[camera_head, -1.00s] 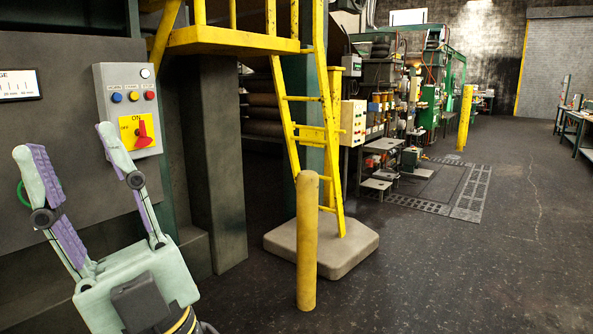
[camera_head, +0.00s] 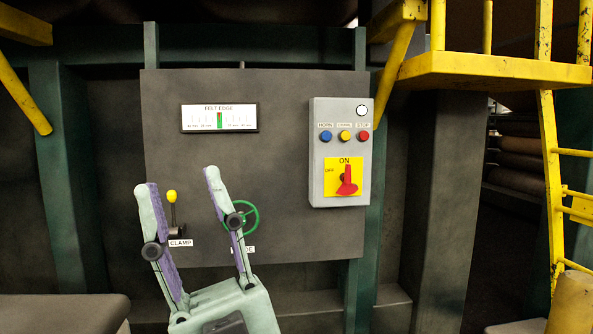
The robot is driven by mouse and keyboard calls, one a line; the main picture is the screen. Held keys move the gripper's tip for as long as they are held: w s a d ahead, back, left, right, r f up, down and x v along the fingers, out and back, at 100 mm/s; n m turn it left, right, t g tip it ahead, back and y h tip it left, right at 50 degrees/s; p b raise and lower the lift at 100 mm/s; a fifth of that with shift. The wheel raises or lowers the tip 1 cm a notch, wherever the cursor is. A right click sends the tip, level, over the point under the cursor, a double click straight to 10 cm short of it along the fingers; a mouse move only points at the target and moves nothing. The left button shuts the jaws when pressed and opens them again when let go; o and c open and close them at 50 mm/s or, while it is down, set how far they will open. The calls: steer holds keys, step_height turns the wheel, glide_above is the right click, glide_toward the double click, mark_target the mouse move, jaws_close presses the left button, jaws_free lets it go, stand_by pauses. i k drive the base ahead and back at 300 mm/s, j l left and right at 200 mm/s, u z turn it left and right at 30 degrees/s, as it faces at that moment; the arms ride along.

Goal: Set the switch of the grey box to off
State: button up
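The grey box (camera_head: 318,150) is mounted on the right part of a dark panel. Its red switch handle (camera_head: 347,181) sits on a yellow plate (camera_head: 331,189) marked ON at the top and OFF at the left. The handle's narrow end points up toward ON. My gripper (camera_head: 179,179) is open and empty, with its fingers pointing up. In the picture it is to the left of the box and lower, in front of the panel, well apart from the switch.
The dark panel (camera_head: 280,90) also carries a FELT EDGE gauge (camera_head: 219,118), a yellow-knobbed clamp lever (camera_head: 172,197) and a green handwheel (camera_head: 254,218) partly behind my gripper. Blue, yellow and red buttons (camera_head: 345,136) sit above the switch. A yellow platform (camera_head: 490,72) and ladder stand at right.

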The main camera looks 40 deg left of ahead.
mark_target(347, 188)
steer(key=i+u, duration=0.2)
steer(key=u, duration=0.3)
steer(key=i+u, duration=0.2)
steer(key=u, duration=0.3)
steer(key=i+u, duration=0.15)
steer(key=u, duration=0.35)
steer(key=i+l+u, duration=0.15)
steer(key=u, duration=0.2)
steer(key=i+l+u, duration=0.2)
steer(key=u, duration=0.15)
steer(key=i+l, duration=0.05)
steer(key=i, duration=0.05)
